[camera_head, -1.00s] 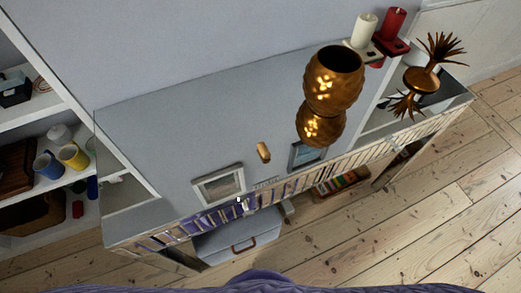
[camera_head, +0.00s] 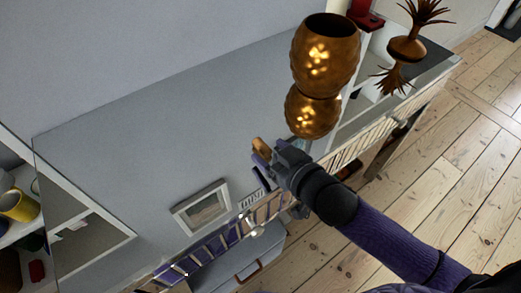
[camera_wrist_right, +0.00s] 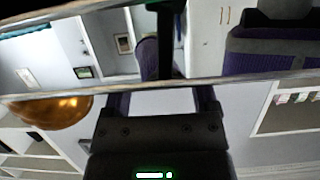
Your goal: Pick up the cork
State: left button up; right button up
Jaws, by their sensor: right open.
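The cork (camera_head: 262,146) is a small tan-brown cylinder on the grey cabinet top, left of the gold vase. My right gripper (camera_head: 260,170) reaches in from the lower right. Its jaws are open and its fingertips are right by the cork, overlapping its lower end in the head view; I cannot tell whether they touch it. The right wrist view shows the two spread purple fingers (camera_wrist_right: 164,100) with a pale surface between them; I cannot make out the cork there. My left gripper is in neither view.
A tall gold dimpled vase (camera_head: 325,52) stands just beyond my gripper. A picture frame (camera_head: 202,207) lies near the cabinet's front edge. A bronze leafy ornament (camera_head: 405,48) and a red candle holder (camera_head: 366,17) are at the right. The grey top (camera_head: 150,150) is clear at left.

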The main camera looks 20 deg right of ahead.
jog(key=shift+x, duration=1)
jog(key=shift+s, duration=0.1)
grip_shut()
